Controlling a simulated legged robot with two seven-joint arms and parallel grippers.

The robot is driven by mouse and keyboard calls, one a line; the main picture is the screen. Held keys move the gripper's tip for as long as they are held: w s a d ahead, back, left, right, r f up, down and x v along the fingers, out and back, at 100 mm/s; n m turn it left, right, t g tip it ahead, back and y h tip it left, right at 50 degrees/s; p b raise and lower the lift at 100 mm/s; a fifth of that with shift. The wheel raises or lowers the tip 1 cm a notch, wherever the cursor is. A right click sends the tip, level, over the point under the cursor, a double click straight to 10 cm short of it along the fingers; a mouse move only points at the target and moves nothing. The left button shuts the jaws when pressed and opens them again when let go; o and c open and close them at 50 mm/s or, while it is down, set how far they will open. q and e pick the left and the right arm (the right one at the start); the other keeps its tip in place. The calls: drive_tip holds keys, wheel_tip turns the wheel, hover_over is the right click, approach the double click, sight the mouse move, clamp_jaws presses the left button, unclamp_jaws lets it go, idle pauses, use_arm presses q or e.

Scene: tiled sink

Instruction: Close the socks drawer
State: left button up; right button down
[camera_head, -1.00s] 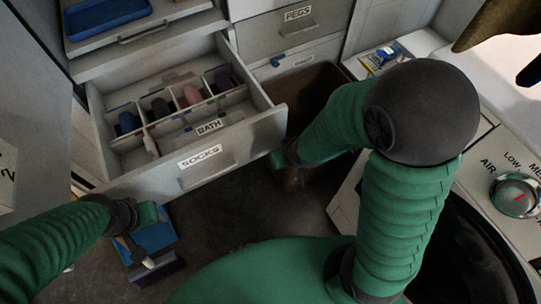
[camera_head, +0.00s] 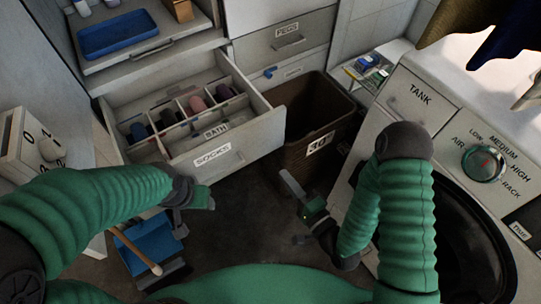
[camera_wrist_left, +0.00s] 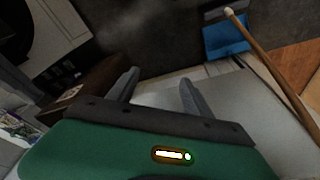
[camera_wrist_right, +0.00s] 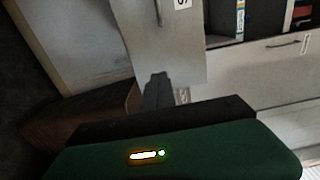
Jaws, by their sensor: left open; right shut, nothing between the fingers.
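The socks drawer (camera_head: 180,168) is pulled out at the left of the head view, its grey front labelled SOCKS. Rolled socks (camera_head: 197,104) and dividers show inside it. My left gripper (camera_head: 206,201) is open and empty, just below and in front of the drawer front; contact cannot be told. Its spread fingers (camera_wrist_left: 160,88) show in the left wrist view. My right gripper (camera_head: 287,178) is shut and empty, in front and to the right of the drawer, apart from it. Its closed fingers (camera_wrist_right: 158,88) overlap a grey panel with a handle (camera_wrist_right: 158,12) in the right wrist view.
A brown bin (camera_head: 318,155) stands right of the drawer, below the PEGS drawer (camera_head: 290,40). A blue dustpan (camera_head: 150,245) and wooden stick (camera_head: 137,250) are below my left gripper. The dark floor between my grippers is clear.

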sight(260, 145)
drive_tip(key=b+x, duration=0.3)
drive_tip(key=x, duration=0.7)
drive_tip(key=shift+s+a+b, duration=0.1)
drive_tip(key=shift+a+b, duration=0.05)
drive_tip(key=shift+b, duration=0.2)
drive_tip(key=shift+a, duration=0.15)
use_arm(q)
wheel_tip(260, 145, down, 5)
drive_tip(key=shift+s+f, duration=0.1)
use_arm(e)
drive_tip(key=shift+w, duration=0.35)
